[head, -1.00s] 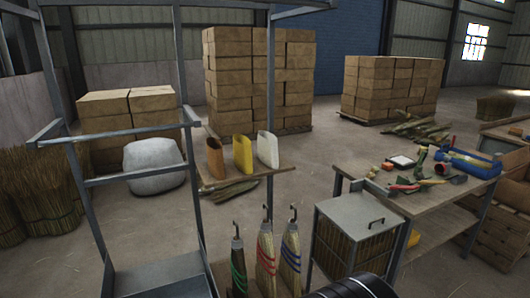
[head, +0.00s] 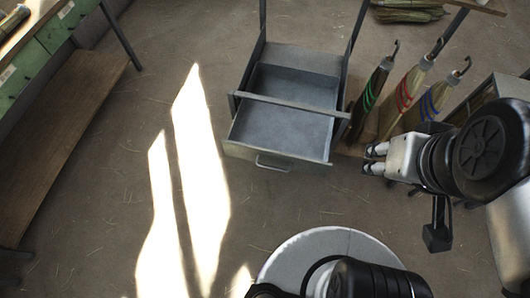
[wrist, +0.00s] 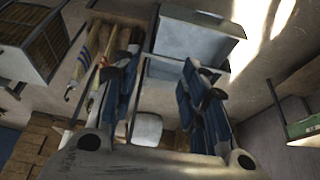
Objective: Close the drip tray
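The drip tray (head: 280,112) is a grey metal drawer low in an upright metal frame. It sticks out toward me, with a bar handle (head: 272,163) on its front panel. A cross bar of the frame passes above it in the head view. My gripper (head: 369,160) is to the right of the tray's front panel in that view, apart from it. In the wrist view the tray (wrist: 197,40) shows beyond my gripper (wrist: 165,85), whose blue-padded fingers are spread with nothing between them.
Several brooms (head: 404,92) with coloured bindings stand right of the tray, close to my arm. A wooden low shelf (head: 65,140) and green drawers (head: 50,30) are at the left. The floor in front and left of the tray is clear, with sunlit patches.

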